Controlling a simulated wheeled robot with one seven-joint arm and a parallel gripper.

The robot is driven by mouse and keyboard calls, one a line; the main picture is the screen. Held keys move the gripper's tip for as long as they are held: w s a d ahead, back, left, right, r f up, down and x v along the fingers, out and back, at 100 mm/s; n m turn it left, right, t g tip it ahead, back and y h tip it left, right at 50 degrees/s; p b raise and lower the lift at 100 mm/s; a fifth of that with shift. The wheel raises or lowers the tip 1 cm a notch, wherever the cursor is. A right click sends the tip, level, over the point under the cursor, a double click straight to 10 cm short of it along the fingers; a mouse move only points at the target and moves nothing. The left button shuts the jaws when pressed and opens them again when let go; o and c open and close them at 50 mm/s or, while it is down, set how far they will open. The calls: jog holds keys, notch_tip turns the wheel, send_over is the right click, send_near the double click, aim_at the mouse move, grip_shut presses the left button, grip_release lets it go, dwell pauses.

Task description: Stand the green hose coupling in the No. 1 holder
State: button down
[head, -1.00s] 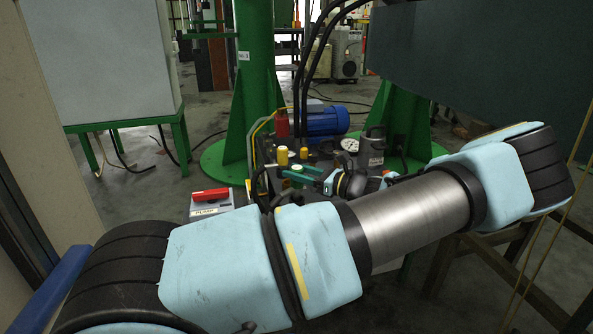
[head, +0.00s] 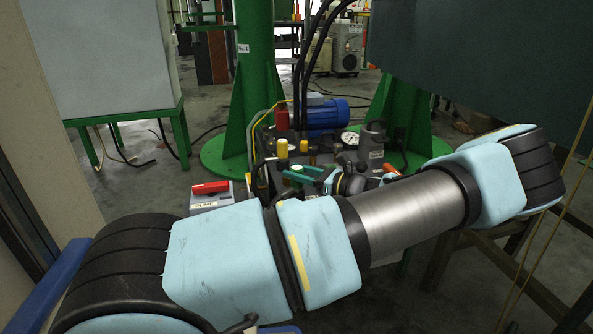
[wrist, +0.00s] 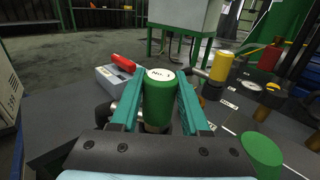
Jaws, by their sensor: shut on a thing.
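In the wrist view a green cylindrical coupling (wrist: 160,100) with a white top label reading "No. 1" stands upright between the teal fingers of my gripper (wrist: 158,98), which is shut on it. A second green round-topped piece (wrist: 262,150) stands at the lower right of the wrist view.
A yellow-capped fitting (wrist: 221,66) and a red one (wrist: 269,57) stand to the right on the dark labelled panel. A grey pump box with a red handle (head: 210,187) is left of the panel. A blue motor (head: 325,116) and green columns stand behind.

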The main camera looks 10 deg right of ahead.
jog(key=shift+c, duration=1.5)
grip_release()
jog(key=p+v, duration=0.2)
jog(key=v, duration=0.9)
jog(key=shift+p, duration=0.4)
